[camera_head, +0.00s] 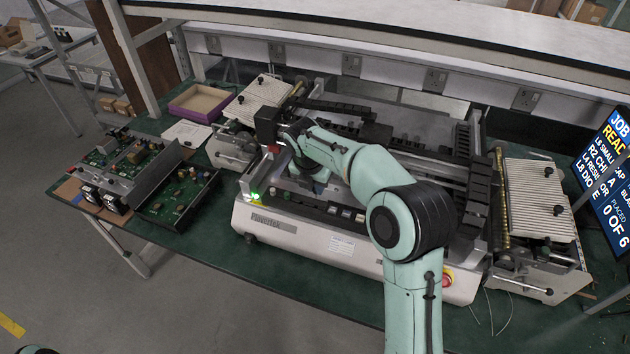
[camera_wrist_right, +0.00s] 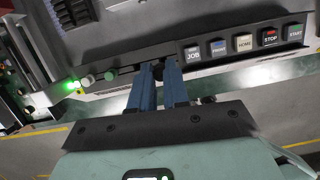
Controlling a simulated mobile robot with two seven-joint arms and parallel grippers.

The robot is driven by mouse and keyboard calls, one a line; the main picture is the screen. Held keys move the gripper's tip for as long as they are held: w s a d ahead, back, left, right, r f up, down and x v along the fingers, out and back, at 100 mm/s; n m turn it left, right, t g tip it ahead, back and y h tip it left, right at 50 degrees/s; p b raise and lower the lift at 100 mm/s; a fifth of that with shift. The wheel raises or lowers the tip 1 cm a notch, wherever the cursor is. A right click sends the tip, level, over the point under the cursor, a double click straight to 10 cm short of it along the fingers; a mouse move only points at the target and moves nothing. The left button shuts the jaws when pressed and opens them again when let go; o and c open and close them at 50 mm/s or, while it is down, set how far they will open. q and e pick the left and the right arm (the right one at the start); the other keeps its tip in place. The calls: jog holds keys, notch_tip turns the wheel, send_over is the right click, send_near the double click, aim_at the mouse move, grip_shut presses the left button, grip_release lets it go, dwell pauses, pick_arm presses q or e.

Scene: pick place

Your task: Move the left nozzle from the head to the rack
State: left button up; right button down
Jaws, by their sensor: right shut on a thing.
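My right gripper (camera_head: 320,184) points down over the front part of the grey pick-and-place machine (camera_head: 305,230), partly hidden by my own wrist. In the right wrist view its blue fingers (camera_wrist_right: 158,70) are shut on a small dark thing at their tips, which looks like the nozzle (camera_wrist_right: 157,66). The nozzle is hidden in the head view. The black head (camera_head: 268,124) of the machine is just left of my wrist. The rack is not clearly told apart; a dark strip with small round pieces (camera_wrist_right: 110,75) lies left of the fingertips. My left gripper is not in view.
A row of buttons (camera_wrist_right: 243,43) lies along the machine's front, right of the fingers. A green light (camera_wrist_right: 72,86) glows at the left. Open circuit-board units (camera_head: 180,198) and a purple tray (camera_head: 199,102) stand left on the green bench. A screen (camera_head: 610,170) stands right.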

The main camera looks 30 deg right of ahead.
jog(key=shift+s+f+b, duration=0.2)
jog(key=shift+f+b, duration=0.15)
jog(key=shift+f, duration=0.5)
jog(key=shift+w+f, duration=0.1)
jog(key=shift+f, duration=0.65)
jog(key=shift+w+f+b, duration=0.1)
jog(key=shift+f+b, duration=0.25)
jog(key=shift+f, duration=0.6)
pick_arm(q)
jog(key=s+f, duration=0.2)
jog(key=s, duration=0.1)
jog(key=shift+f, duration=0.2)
pick_arm(e)
jog(key=shift+f, duration=0.1)
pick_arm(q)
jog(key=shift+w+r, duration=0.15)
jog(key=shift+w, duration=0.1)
